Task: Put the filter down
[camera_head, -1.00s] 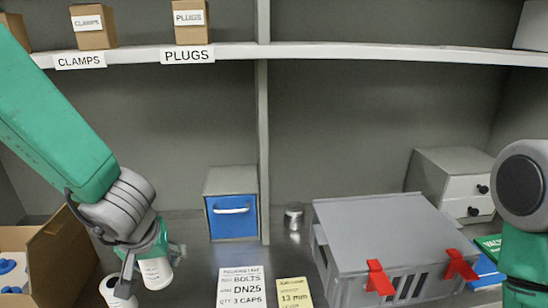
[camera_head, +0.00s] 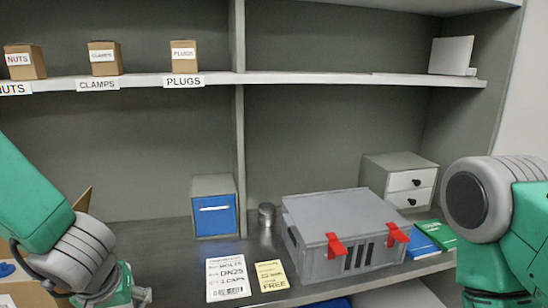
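My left gripper (camera_head: 135,296) is at the lower left of the head view, in front of the shelf unit and cut off by the bottom edge. Its fingertips are mostly out of frame, so I cannot tell whether it is open or shut. No filter can be made out now; anything between the fingers is below the frame or hidden. My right arm stands at the right edge, and its gripper is outside the picture.
A grey case (camera_head: 335,218) with red latches stands on the worktop. A blue-fronted box (camera_head: 214,218), a small metal can (camera_head: 266,213), a white card (camera_head: 228,277), a yellow card (camera_head: 271,276), books (camera_head: 436,233) and a drawer unit (camera_head: 410,180) are around it. A cardboard box (camera_head: 25,290) is lower left.

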